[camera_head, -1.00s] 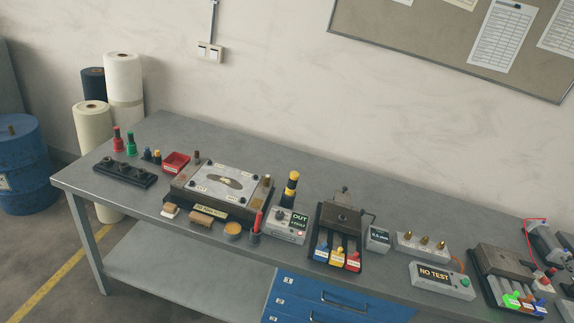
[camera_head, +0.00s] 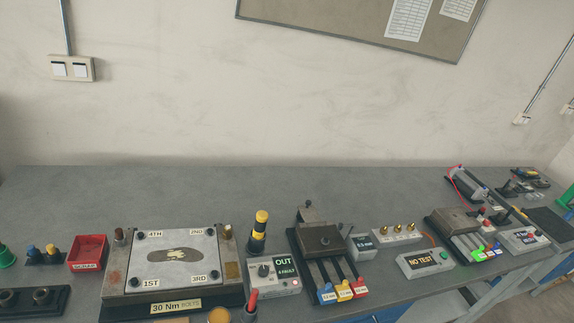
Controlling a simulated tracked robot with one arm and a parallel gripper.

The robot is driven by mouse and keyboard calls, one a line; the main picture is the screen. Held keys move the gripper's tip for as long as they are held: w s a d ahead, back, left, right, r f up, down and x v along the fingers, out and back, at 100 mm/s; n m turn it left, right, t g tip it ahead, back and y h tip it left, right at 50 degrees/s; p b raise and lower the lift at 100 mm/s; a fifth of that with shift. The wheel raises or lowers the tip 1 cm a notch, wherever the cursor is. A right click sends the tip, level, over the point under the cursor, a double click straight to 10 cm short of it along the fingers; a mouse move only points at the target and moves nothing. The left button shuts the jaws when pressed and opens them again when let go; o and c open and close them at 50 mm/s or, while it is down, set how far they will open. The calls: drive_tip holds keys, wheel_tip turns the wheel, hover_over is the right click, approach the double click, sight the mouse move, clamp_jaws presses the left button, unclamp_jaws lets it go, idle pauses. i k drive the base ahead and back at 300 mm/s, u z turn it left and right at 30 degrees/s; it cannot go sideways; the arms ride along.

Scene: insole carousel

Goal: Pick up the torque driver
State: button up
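No label marks which thing is the torque driver. An upright black and yellow banded tool-like thing (camera_head: 258,232) stands behind the grey OUT box (camera_head: 274,274), near the middle of the bench. A thin red-tipped thing (camera_head: 252,299) stands in front of the fixture's right corner, its lower part cut off by the bottom edge. I cannot tell for certain which of them is the driver. My gripper is not in view, and nothing visible is held.
A steel plate fixture marked 30 Nm (camera_head: 177,307) fills the left front. A red bin (camera_head: 87,252) sits left of it. A clamp with coloured tabs (camera_head: 320,238), a NO TEST box (camera_head: 424,263) and another clamp stand to the right. The bench's back strip (camera_head: 170,190) is clear.

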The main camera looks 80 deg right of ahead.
sight(261, 218)
drive_tip(key=z, duration=0.55)
drive_tip(key=i, duration=0.9)
drive_tip(key=z, duration=0.85)
drive_tip(key=i, duration=0.3)
drive_tip(key=z, duration=0.2)
drive_tip(key=k, duration=0.9)
drive_tip(key=z, duration=0.15)
drive_tip(key=i, duration=0.9)
drive_tip(key=u, duration=0.05)
